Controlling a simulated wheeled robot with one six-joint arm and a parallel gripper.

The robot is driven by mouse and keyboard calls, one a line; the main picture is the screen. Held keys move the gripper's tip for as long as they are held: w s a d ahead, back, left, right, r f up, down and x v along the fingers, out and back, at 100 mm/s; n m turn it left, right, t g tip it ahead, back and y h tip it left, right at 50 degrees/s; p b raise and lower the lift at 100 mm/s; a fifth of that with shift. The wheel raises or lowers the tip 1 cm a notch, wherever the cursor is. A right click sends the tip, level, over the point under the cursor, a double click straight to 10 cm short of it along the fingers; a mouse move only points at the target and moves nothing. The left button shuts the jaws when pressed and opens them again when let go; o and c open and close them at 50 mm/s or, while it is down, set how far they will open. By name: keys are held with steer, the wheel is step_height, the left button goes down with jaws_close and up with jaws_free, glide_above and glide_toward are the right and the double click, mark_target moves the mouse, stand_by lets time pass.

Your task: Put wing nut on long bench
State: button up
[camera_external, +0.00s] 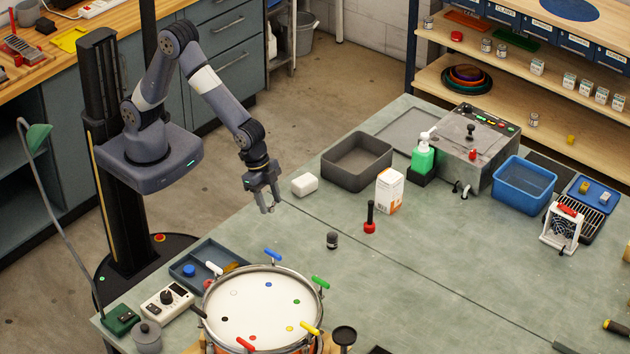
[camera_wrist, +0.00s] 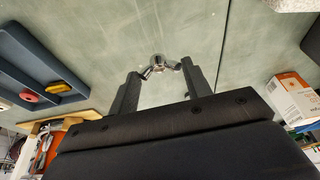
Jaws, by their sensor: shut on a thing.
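My gripper (camera_external: 267,207) hangs above the near left edge area of the large green-topped bench (camera_external: 420,262). In the wrist view my gripper (camera_wrist: 160,73) has its two fingers closed on a small shiny metal wing nut (camera_wrist: 157,63). The wing nut's round hub and two wings show between the fingertips, with the bench top (camera_wrist: 100,28) below it. In the external view the wing nut is too small to make out. A wooden-topped bench (camera_external: 60,60) with grey drawers stands at the upper left; I cannot tell which one is called long.
A drum (camera_external: 255,308) with coloured handles stands at the front, beside a blue-grey tray (camera_external: 190,280). A white block (camera_external: 305,184), a grey bin (camera_external: 342,160), a carton (camera_external: 390,185) and a red-based black post (camera_external: 370,219) stand nearby. The bench's middle is largely clear.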

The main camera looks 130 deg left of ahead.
steer(key=shift+m, duration=0.3)
steer(key=s+d, duration=0.2)
steer(key=s+d+f, duration=0.1)
steer(key=s+d, duration=0.1)
steer(key=s, duration=0.1)
steer(key=d+r, duration=0.3)
steer(key=d, duration=1.4)
steer(key=shift+s+f+b+x, duration=0.1)
steer(key=shift+s+b+x, duration=0.3)
steer(key=shift+x, duration=0.7)
steer(key=shift+s+f+b+x, duration=0.1)
steer(key=shift+b+x, duration=0.45)
steer(key=shift+x, duration=0.5)
steer(key=shift+s+f+b+x, duration=0.1)
steer(key=shift+s+b+x, duration=0.3)
steer(key=shift+x, duration=0.7)
steer(key=shift+w+d+f+b, duration=0.1)
steer(key=shift+w+f+b, duration=0.05)
steer(key=shift+f+b, duration=0.3)
